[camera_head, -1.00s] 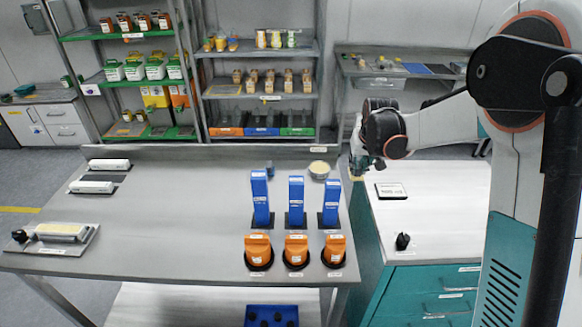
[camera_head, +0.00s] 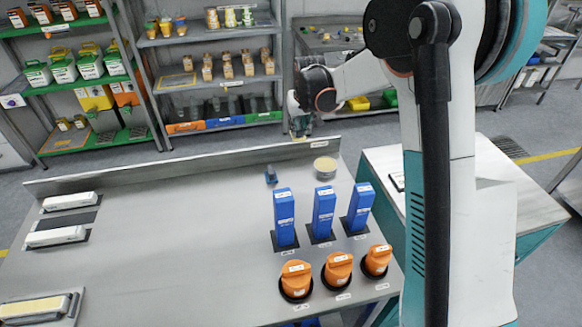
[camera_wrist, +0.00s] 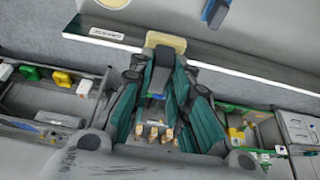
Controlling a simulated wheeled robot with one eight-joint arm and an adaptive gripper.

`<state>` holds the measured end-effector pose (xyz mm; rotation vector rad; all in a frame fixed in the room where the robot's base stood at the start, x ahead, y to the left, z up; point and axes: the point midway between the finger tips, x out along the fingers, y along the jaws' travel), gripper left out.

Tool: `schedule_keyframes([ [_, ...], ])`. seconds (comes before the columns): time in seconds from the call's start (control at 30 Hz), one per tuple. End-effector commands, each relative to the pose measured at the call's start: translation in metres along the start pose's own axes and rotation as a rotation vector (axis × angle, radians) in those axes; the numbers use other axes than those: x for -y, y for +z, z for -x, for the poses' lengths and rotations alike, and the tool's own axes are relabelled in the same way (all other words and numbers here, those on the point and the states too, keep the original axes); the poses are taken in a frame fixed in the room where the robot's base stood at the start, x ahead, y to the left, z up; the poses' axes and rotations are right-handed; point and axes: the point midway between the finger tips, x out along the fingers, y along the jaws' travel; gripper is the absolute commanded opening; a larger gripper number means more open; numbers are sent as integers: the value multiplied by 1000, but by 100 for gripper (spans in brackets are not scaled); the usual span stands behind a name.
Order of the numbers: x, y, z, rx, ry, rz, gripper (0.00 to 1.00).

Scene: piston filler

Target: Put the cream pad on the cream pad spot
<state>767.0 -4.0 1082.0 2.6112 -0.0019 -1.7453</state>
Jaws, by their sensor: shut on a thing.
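My gripper (camera_head: 300,122) is above the back edge of the long grey table. In the wrist view my gripper (camera_wrist: 163,75) is shut on the cream pad (camera_wrist: 166,41), a small pale yellow block at its fingertips. In the head view the pad is too small to make out clearly. No label reading cream pad spot is legible. A dark, bare rectangle (camera_head: 70,220) lies between two white units at the table's left.
Blue upright boxes (camera_head: 323,212) and orange-capped items (camera_head: 338,270) stand at the table's right. A round cream tub (camera_head: 325,167) and a small blue item (camera_head: 271,174) are near the back edge. A cream-topped tray (camera_head: 40,308) sits front left. The table's middle is clear.

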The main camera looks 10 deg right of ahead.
Motion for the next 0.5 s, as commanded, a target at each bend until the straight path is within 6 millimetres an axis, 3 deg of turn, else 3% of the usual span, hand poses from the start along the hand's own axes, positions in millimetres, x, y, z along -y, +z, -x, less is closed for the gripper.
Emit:
schedule_keyframes([
  [0.03, 0, 6, -15, 0, 0, 0, 0],
  [0.3, 0, 31, -76, 0, 0, 0, 0],
  [0.5, 0, 46, -111, 0, 0, 0, 0],
])
